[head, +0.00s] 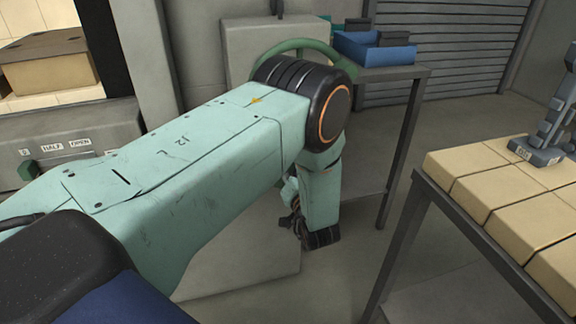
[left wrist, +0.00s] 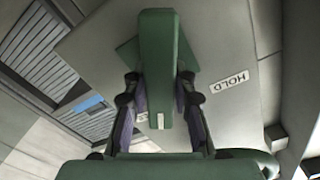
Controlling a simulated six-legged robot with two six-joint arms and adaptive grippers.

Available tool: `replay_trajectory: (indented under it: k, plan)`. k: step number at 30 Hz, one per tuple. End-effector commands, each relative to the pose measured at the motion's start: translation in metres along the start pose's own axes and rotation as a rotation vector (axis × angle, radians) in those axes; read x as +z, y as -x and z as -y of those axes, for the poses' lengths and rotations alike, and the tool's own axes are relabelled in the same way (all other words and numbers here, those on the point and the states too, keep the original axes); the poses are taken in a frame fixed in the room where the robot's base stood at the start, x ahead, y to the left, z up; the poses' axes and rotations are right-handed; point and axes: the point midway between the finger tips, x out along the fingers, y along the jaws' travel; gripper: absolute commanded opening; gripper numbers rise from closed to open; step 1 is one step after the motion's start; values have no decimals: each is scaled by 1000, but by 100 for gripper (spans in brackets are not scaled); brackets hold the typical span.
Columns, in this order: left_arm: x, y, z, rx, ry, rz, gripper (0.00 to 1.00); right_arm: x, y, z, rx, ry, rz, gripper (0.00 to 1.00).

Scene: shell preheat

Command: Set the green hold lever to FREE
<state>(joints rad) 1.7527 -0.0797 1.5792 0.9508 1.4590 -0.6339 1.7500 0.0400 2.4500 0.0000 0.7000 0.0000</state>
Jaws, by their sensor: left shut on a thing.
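In the left wrist view the green hold lever (left wrist: 159,55) runs down from the top middle, between the two fingers of my left gripper (left wrist: 160,112). The fingers are shut on it from both sides. A white HOLD label (left wrist: 230,82) is on the grey panel (left wrist: 222,50), right of the lever. No FREE label shows. In the head view my left gripper (head: 303,222) is low beside a grey cabinet (head: 245,265), partly behind my own arm; the lever cannot be made out there. My right gripper is in neither view.
A green handwheel (head: 292,45) is above the cabinet, partly behind my arm. A blue tray (head: 375,52) stands on a table behind. A tiled bench (head: 470,165) with a grey fixture (head: 548,130) is at right. Floor between cabinet and bench is clear.

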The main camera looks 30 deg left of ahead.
Motion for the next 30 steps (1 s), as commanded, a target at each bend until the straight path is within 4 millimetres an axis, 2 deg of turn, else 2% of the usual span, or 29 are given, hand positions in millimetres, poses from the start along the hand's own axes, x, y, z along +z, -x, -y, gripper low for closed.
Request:
replay_trajectory:
  k: [11, 12, 18, 20, 30]
  plan:
    - [3, 1, 0, 1, -42, 5, 0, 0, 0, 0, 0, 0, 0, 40]
    - [3, 1, 0, 1, -42, 5, 27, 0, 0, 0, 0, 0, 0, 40]
    - [2, 0, 0, 0, -39, 3, 44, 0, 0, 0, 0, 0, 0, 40]
    - [2, 0, 0, 0, -39, 3, 49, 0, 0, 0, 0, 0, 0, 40]
    - [1, 4, 0, 1, -38, 1, 49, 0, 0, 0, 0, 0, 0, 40]
